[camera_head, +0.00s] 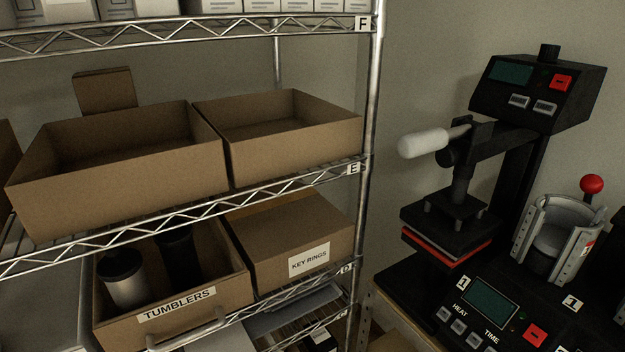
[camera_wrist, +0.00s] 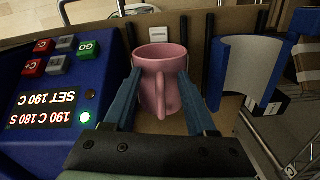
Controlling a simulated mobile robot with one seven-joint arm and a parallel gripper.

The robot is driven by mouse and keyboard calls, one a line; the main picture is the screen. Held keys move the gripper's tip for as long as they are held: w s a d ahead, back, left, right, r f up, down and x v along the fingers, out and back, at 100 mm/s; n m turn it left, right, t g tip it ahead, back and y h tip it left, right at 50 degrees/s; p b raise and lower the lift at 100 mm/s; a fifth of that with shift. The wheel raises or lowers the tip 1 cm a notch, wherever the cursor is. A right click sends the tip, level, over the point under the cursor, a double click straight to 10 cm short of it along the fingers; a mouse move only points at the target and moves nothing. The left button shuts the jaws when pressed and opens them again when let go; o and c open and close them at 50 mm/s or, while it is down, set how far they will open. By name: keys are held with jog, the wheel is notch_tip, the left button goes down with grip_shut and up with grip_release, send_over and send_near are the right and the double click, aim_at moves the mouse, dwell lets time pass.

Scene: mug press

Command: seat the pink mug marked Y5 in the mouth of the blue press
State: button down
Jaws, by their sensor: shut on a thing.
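The pink mug (camera_wrist: 147,96) is in the middle of the wrist view, with its open rim at the top of the picture and its handle towards the camera. No Y5 mark shows on the side I see. My gripper (camera_wrist: 161,92) is shut on the mug, with one finger on each side of it. The blue press has its control panel (camera_wrist: 80,95) at the left, reading 190 C 180 S and SET 190 C, with a lit green lamp. A curved blue cuff with a pale lining (camera_wrist: 250,66) stands open to the right, apart from the mug. The head view shows neither mug nor gripper.
The head view shows a black heat press (camera_head: 468,209) and a black press marked 1 with a silver mouth (camera_head: 553,237) at the right. A wire shelf at the left holds cardboard boxes (camera_head: 120,165) and a TUMBLERS bin (camera_head: 178,306). Brown board lies behind the mug.

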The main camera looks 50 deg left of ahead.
jog(key=shift+s+d+f, duration=0.1)
jog(key=shift+s+d, duration=0.1)
jog(key=shift+w+a+r+p, duration=0.1)
jog(key=shift+r+p, duration=1.2)
jog(key=shift+p, duration=0.05)
jog(key=shift+w+a+r+p, duration=0.1)
jog(key=shift+r+p, duration=1.15)
jog(key=shift+p, duration=0.05)
jog(key=c, duration=1.5)
grip_release()
grip_shut()
